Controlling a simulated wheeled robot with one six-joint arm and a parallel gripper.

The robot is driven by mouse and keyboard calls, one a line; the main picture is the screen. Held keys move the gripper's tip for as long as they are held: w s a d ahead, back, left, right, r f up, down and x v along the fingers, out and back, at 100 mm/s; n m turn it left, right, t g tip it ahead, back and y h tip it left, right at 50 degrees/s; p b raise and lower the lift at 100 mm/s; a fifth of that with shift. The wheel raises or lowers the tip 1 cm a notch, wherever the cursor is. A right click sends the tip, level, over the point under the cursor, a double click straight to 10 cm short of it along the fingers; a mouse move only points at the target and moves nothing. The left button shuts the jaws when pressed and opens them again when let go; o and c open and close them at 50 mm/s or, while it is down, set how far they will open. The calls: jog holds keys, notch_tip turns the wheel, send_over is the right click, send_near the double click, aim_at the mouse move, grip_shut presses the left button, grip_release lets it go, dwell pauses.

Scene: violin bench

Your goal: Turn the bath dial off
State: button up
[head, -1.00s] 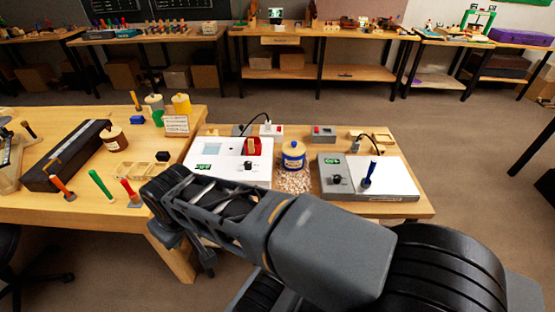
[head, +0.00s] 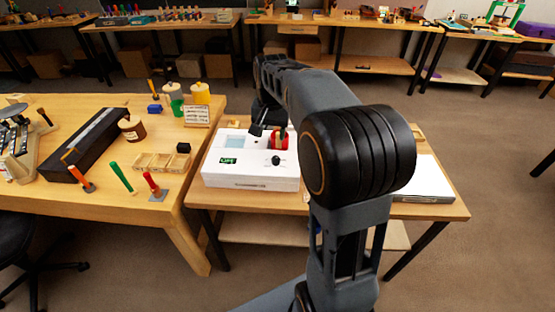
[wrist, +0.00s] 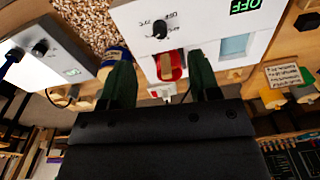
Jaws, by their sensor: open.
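The bath is a white box (head: 245,184) on the smaller table, with a pale blue window on top and a green-lit display (head: 228,161). In the wrist view the display (wrist: 245,5) seems to read OFF. The bath dial (head: 276,161) is a small black knob on the bath's top; in the wrist view the dial (wrist: 160,28) shows with print around it. My gripper (wrist: 162,62) is open and empty. Its dark green fingers point toward the bath, apart from the dial. In the head view my gripper (head: 261,124) is over the back of the bath, partly hidden.
A red holder with a wooden piece (wrist: 168,67) shows between my fingers in the wrist view. A jar with a blue band (wrist: 115,54) stands beside the bath. A second unit with a black knob (wrist: 40,47) lies beyond it. The bigger table (head: 120,206) is at left.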

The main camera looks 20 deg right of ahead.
aim_at(276, 158)
jog(key=w+d+f+m, duration=0.2)
jog(key=w+d, duration=0.1)
jog(key=w, duration=0.1)
jog(key=shift+g, duration=0.4)
jog(key=f, duration=0.6)
jog(key=f+b, duration=0.1)
jog(key=f, duration=0.6)
jog(key=shift+w+d+f, duration=0.2)
jog(key=shift+f, duration=0.05)
jog(key=c, duration=0.9)
